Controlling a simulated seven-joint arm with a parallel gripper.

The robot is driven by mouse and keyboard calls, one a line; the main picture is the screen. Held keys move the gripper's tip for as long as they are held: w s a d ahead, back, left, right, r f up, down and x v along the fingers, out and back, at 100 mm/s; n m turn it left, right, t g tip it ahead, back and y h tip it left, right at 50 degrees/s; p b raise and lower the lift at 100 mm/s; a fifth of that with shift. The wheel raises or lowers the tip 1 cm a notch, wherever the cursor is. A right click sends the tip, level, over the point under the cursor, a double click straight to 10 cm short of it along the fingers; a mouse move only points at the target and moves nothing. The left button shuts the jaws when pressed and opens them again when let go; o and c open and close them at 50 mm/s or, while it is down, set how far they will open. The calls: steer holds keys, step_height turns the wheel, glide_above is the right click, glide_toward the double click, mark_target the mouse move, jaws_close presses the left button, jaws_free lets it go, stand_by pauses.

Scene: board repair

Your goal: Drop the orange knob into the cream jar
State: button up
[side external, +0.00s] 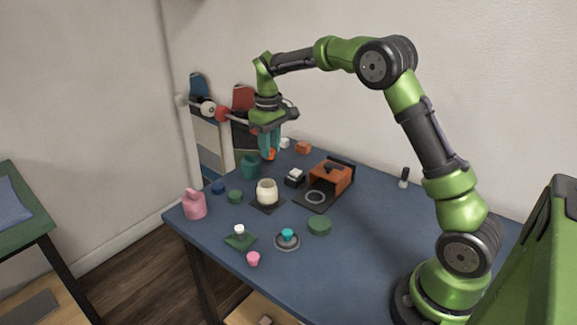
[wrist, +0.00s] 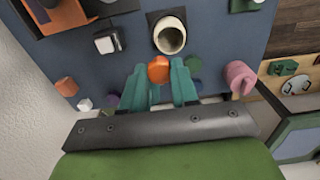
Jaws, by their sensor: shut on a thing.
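The orange knob (wrist: 158,69) is held between the teal fingertips of my gripper (wrist: 158,82). In the side external view the knob (side external: 271,154) shows at the tips of my gripper (side external: 268,151), raised above the far part of the blue table. The cream jar (side external: 266,191) stands upright and open on a dark square mat, lower and nearer the camera than my gripper. In the wrist view the jar (wrist: 170,38) is just beyond the knob, its mouth facing the camera. The knob is apart from the jar.
A pink jug (side external: 194,204) is at the table's left edge. Several small items lie in front.

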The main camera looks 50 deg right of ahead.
steer(key=shift+f, duration=1.5)
steer(key=o, duration=1.1)
step_height(320, 180, up, 17)
steer(key=shift+f, duration=0.1)
